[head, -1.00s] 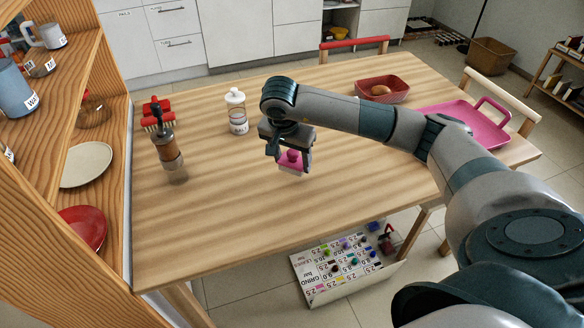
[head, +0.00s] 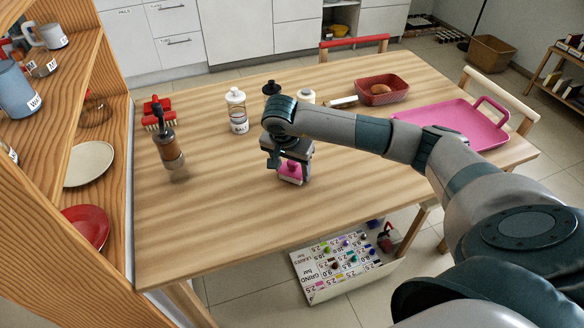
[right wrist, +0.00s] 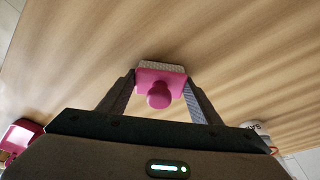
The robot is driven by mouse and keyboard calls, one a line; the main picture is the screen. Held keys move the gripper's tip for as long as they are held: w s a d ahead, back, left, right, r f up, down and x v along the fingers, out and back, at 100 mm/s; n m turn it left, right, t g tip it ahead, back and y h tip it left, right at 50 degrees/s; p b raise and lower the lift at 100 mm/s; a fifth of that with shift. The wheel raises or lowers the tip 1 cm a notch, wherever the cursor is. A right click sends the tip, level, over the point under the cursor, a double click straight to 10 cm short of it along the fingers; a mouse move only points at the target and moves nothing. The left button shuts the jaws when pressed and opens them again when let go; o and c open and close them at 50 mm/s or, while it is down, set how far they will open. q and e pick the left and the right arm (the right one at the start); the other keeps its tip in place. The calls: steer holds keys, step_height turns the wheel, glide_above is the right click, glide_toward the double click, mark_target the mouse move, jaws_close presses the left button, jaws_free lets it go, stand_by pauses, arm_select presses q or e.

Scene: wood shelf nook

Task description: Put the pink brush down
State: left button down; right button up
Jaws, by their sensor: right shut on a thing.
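The pink brush (head: 291,170) has a round knob on top and pale bristles below. It is upright over the middle of the wooden table (head: 225,210), and its bristles are at or very near the tabletop; I cannot tell if they touch. My right gripper (head: 289,160) is shut on the brush from above. In the right wrist view the brush (right wrist: 160,83) sits between the two fingers (right wrist: 158,98). My left gripper is not in view.
A white-lidded jar (head: 237,112), a dark-topped bottle (head: 271,90), a red basket (head: 382,91) and a pink tray (head: 455,122) are farther back.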

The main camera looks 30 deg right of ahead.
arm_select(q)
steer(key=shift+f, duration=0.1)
arm_select(e)
steer(key=shift+f, duration=0.15)
steer(key=o, duration=1)
steer(key=shift+c, duration=0.2)
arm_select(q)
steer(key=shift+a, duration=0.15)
arm_select(e)
steer(key=shift+r, duration=0.2)
steer(key=shift+a+r, duration=0.1)
steer(key=shift+r, duration=0.15)
arm_select(q)
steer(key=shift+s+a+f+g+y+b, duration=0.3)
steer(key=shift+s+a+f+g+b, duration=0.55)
steer(key=shift+b, duration=0.2)
arm_select(e)
steer(key=v, duration=1.1)
steer(key=shift+r, duration=0.25)
